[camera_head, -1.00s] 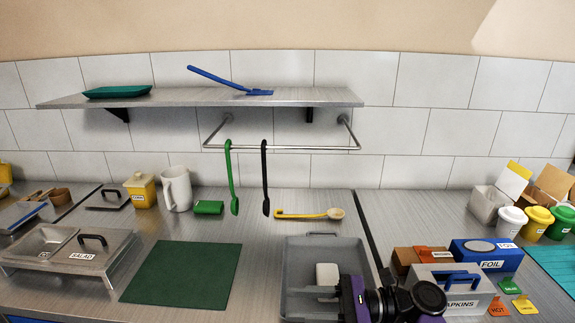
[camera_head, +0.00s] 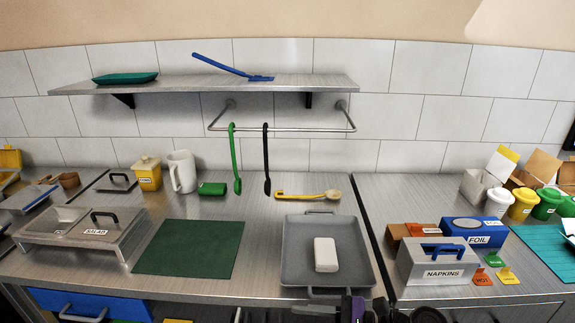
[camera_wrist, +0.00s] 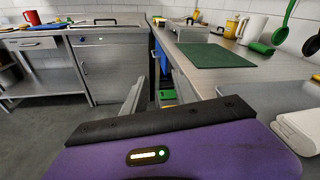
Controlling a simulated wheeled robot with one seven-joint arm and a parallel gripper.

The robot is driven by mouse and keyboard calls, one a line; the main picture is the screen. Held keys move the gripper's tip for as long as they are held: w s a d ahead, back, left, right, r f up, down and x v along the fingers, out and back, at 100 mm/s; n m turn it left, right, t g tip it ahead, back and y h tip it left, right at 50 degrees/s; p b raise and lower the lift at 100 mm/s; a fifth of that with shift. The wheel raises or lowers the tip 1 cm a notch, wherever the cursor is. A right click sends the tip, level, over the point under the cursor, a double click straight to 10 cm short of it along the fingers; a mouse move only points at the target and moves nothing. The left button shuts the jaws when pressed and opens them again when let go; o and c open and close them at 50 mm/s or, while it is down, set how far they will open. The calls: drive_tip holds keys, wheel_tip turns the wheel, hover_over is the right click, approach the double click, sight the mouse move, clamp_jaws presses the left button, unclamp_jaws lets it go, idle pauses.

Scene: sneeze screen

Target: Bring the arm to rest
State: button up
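My gripper (camera_head: 352,309) shows only as a purple and black piece at the bottom edge of the head view, low in front of the grey tray (camera_head: 298,262). In the wrist view its purple body (camera_wrist: 185,152) with a black bar fills the bottom. No object is seen held.
A counter holds a green mat (camera_head: 188,247), a salad pan (camera_head: 92,232), a napkin box (camera_head: 440,262) and a foil box (camera_head: 474,232). Ladles hang from a rail (camera_head: 290,129). The wrist view shows open floor (camera_wrist: 50,125) at left.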

drive_tip(key=s+d+f+n+t+h, duration=0.25)
drive_tip(key=s+d+f+h, duration=0.35)
drive_tip(key=s+f, duration=0.35)
drive_tip(key=s+d+f+n+t+h, duration=0.1)
drive_tip(key=s+d+f+t+h, duration=0.2)
drive_tip(key=s+d+f+h, duration=0.5)
drive_tip(key=s+d+n+t, duration=0.15)
drive_tip(key=s+n, duration=0.25)
drive_tip(key=s, duration=0.5)
drive_tip(key=s+r+n+t, duration=0.1)
drive_tip(key=s+r+n, duration=0.2)
drive_tip(key=r, duration=0.4)
drive_tip(key=s+r+n+t+h, duration=0.1)
drive_tip(key=s+r+n+t, duration=0.1)
drive_tip(key=r, duration=0.5)
drive_tip(key=s+d+r+n+t+h, duration=0.1)
drive_tip(key=s+r+n, duration=0.4)
drive_tip(key=r, duration=0.2)
drive_tip(key=shift+s+r+t+b, duration=0.3)
drive_tip(key=shift+s+b, duration=0.1)
drive_tip(key=shift+b, duration=0.05)
drive_tip(key=shift+d, duration=0.1)
